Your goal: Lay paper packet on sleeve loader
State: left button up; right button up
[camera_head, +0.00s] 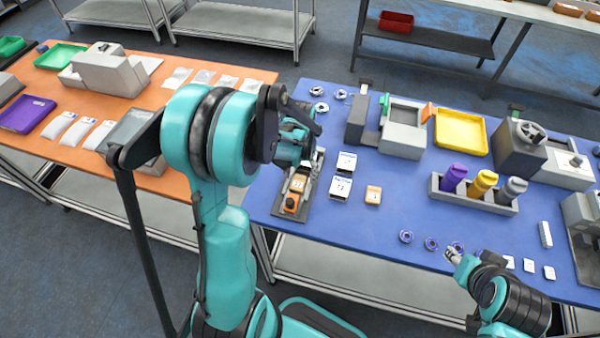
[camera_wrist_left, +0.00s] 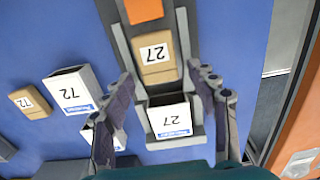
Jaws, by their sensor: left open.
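The sleeve loader (camera_head: 288,215) is a narrow grey channel with an orange block, at the left of the blue table. In the left wrist view, a brown paper packet (camera_wrist_left: 156,73) labelled 27 lies in the loader's channel (camera_wrist_left: 184,40), between its side rails. A white sleeve (camera_wrist_left: 170,119) labelled 27 sits in the channel's end, close to the packet. My left gripper (camera_wrist_left: 161,76) is open, its fingers apart on either side of the loader, above the packet. My right gripper (camera_head: 452,254) is low at the front right, away from the loader; its jaw opening is unclear.
Beside the loader are white sleeves (camera_head: 347,162) and a smaller brown packet (camera_wrist_left: 29,101) labelled 72. A bottle rack (camera_head: 480,205), yellow tray (camera_head: 460,132) and grey machines stand further right. An orange table (camera_head: 150,100) is at left.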

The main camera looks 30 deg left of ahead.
aim_at(300, 177)
pick_arm(q)
notch_tip(300, 177, up, 12)
jog(key=p, duration=0.3)
jog(key=s+d+r+m+t, duration=0.2)
jog(key=s+d+r+t, duration=0.4)
jog(key=s+d, duration=0.4)
jog(key=shift+s+d+r+m+t, duration=0.3)
jog(key=shift+s+r+t, duration=0.05)
jog(key=shift+s+t, duration=0.25)
jog(key=shift+w, duration=0.1)
